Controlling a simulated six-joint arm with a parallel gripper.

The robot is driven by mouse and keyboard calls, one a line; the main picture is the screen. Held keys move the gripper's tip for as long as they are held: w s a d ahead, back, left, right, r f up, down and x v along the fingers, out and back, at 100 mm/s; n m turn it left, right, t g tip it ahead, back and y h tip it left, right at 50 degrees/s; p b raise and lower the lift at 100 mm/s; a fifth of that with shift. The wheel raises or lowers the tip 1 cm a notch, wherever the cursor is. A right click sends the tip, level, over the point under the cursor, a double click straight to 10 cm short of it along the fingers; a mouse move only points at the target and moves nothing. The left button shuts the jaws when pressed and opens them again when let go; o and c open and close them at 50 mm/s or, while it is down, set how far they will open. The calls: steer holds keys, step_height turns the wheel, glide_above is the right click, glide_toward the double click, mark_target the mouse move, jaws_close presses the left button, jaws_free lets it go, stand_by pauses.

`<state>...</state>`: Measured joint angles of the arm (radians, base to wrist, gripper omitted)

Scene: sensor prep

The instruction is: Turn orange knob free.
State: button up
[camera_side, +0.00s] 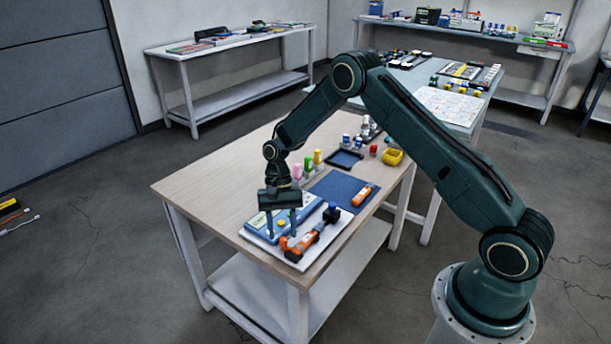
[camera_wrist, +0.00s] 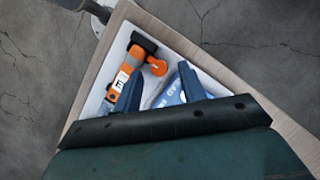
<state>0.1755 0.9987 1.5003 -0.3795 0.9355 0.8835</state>
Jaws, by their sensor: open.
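The orange knob (camera_wrist: 157,66) shows in the wrist view as a small orange disc beside an orange-and-black tool (camera_wrist: 129,76) with a white label marked E. In the side view the tool (camera_side: 303,242) lies at the near end of a white tray (camera_side: 329,242), and the knob (camera_side: 284,243) shows at its left end. A blue device (camera_side: 283,222) lies on the tray beside the tool. My gripper (camera_side: 281,230) is open and points down over the tray. In the wrist view the knob is just beyond and between the fingertips (camera_wrist: 161,77); I cannot tell whether they touch anything.
A blue mat (camera_side: 335,187) with another orange tool (camera_side: 361,195) lies behind the tray. Several coloured bottles, a dark tray (camera_side: 345,159) and a yellow bowl (camera_side: 393,157) stand further back. The wooden tabletop (camera_side: 213,196) is clear at left.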

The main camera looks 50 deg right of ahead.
steer(key=shift+s+a+f, duration=0.1)
steer(key=shift+s+f, duration=0.05)
steer(key=shift+f, duration=0.25)
jaws_close()
